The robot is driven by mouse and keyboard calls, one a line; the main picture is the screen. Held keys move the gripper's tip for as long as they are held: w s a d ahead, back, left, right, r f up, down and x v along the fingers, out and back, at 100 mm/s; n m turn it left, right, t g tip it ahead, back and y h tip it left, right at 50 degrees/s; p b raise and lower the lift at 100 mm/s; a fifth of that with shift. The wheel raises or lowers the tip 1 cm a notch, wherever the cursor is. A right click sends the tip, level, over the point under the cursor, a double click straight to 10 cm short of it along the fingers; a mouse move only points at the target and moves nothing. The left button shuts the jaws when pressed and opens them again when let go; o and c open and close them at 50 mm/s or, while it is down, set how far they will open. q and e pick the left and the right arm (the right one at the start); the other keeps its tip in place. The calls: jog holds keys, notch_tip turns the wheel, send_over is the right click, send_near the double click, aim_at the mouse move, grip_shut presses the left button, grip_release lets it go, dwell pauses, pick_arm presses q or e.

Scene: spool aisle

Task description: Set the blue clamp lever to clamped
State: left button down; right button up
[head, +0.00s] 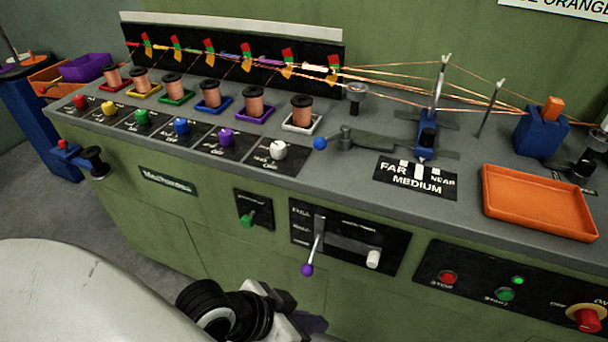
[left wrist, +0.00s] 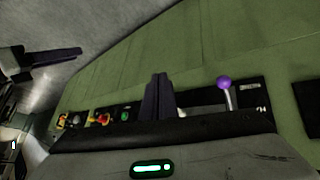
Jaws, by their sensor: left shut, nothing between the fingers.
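The blue clamp lever's ball knob (head: 320,143) is on the bench top in the head view, just right of the white button. Its short arm runs right to a grey pivot post (head: 346,133) beside a dark flat bar. I cannot read any mark for its position. My left gripper (head: 312,322) is at the bottom of the head view, low in front of the cabinet and well away from the lever. Its dark fingers (left wrist: 158,97) are shut and empty in the left wrist view. What looks like my right gripper (left wrist: 52,56) shows at that view's left edge.
A purple-knobbed lever (head: 307,269) sticks out of the front panel above my left gripper. Copper spools, coloured buttons, an orange tray (head: 540,201) and a blue wire guide (head: 428,132) occupy the bench. Thin wires cross above its back. A red stop knob (head: 587,318) is at right.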

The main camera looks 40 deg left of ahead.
pick_arm(q)
jog(key=w+d+r+n+t+h, duration=0.1)
jog(key=w+r+n+t+h, duration=0.2)
jog(key=r, duration=0.5)
jog(key=w+d+r+n+t+h, duration=0.1)
jog(key=w+r+t+h, duration=0.1)
jog(key=w+r+t, duration=0.55)
jog(key=w+a+r+n+t+y, duration=0.2)
jog(key=a+r+n+y, duration=0.25)
jog(key=a+n, duration=0.3)
jog(key=n+g+y, duration=0.1)
jog(key=n+y, duration=0.8)
jog(key=n, duration=0.1)
send_near(330, 138)
jog(key=s+a, duration=0.5)
jog(key=a, duration=0.2)
jog(key=shift+w+a+r, duration=0.1)
jog(key=shift+w+r, duration=0.05)
jog(key=shift+r, duration=0.15)
jog(key=x, duration=0.9)
jog(key=shift+w+r, duration=0.15)
jog(key=shift+w, duration=0.15)
jog(key=d, duration=0.2)
jog(key=shift+w+d+f+b, duration=0.1)
jog(key=shift+d+f+b, duration=0.2)
jog(key=shift+d+f, duration=0.1)
jog(key=shift+d, duration=0.5)
